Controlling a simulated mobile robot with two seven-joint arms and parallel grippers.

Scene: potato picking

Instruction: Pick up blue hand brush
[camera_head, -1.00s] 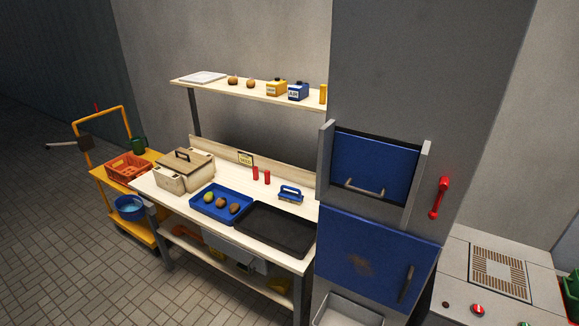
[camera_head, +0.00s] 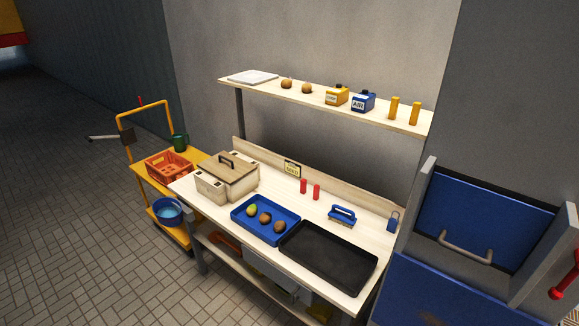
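The blue hand brush (camera_head: 342,215) lies on the pale wooden workbench (camera_head: 317,213), toward its back right. Its blue handle faces up, with a paler part below. It is behind the black tray (camera_head: 328,258) and to the right of two small red cylinders (camera_head: 309,189). Nothing covers it. Neither of my grippers shows in the head view.
A blue tray (camera_head: 246,222) with potatoes and a lidded wooden box (camera_head: 227,177) stand on the bench. A shelf (camera_head: 378,116) runs above. A grey cabinet with a blue hatch (camera_head: 484,225) stands at right. A yellow cart (camera_head: 150,186) is at left. Tiled floor in front is open.

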